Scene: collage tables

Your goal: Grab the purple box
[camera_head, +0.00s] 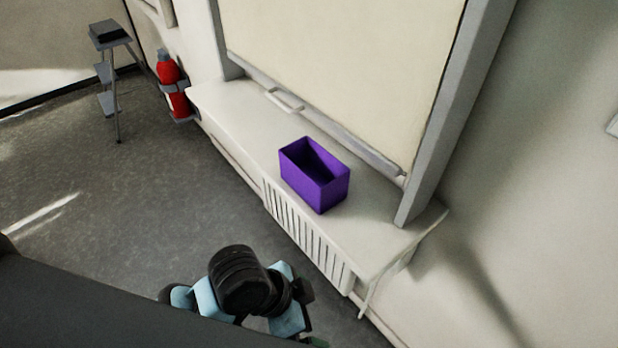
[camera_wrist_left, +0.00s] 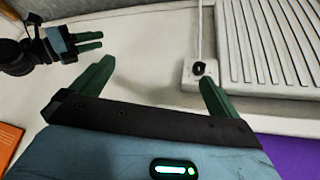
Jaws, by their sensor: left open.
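The purple box (camera_head: 317,178) is open-topped and stands upright on a white ledge (camera_head: 238,105) in the head view. It looks empty, though its floor is in shadow. My left gripper (camera_wrist_left: 155,85) shows two green fingers spread wide with nothing between them in the left wrist view. A purple surface (camera_wrist_left: 290,155) shows at the lower right there; I cannot tell if it is the box. My right gripper (camera_wrist_left: 90,41) is at the upper left of that view, its green fingers a little apart and empty. In the head view, neither gripper's fingertips show clearly.
A grey step stool (camera_head: 110,70) stands on the floor behind. A slatted grille (camera_head: 300,232) fronts the ledge. An orange object (camera_wrist_left: 8,145) shows at the left wrist view's edge. The ledge around the box is clear.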

